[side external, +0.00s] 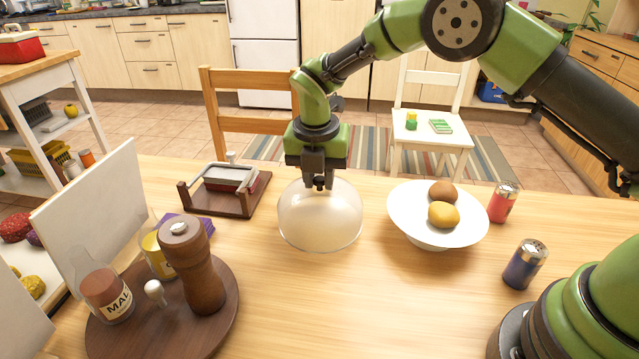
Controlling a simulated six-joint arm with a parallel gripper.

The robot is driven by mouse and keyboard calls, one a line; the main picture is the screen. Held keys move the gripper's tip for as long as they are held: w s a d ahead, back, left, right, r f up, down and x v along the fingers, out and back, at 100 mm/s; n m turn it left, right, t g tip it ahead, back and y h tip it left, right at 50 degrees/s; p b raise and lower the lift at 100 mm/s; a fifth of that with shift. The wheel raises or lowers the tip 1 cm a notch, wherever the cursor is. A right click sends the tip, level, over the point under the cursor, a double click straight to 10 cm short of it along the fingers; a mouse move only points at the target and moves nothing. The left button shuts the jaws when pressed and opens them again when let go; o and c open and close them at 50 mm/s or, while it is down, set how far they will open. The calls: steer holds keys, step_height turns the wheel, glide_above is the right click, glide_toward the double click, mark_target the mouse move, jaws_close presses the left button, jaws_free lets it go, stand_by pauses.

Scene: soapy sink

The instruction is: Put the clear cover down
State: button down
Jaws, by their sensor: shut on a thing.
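The clear cover (320,220) is a see-through dome in the middle of the wooden table. My gripper (319,184) is directly above it, pointing down, with its fingers shut on the top of the cover. The cover is upright, with its rim facing down. I cannot tell whether its rim touches the table or is slightly above it. Nothing shows clearly under the dome. The fingertips are partly hidden against the cover's top.
A white bowl (405,213) with two round foods is close on the right, with red (503,203) and blue (525,265) shakers beyond. A wooden napkin holder (225,190) is on the left. A round tray (222,318) holds a pepper mill (195,270). The table in front is clear.

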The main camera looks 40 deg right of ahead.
mark_target(316, 195)
steer(key=shift+f, duration=0.8)
steer(key=c, duration=1)
jaws_free()
steer(key=shift+o, duration=0.2)
step_height(316, 195, up, 12)
steer(key=a, duration=0.1)
steer(key=shift+s+a, duration=0.15)
steer(key=shift+s, duration=0.3)
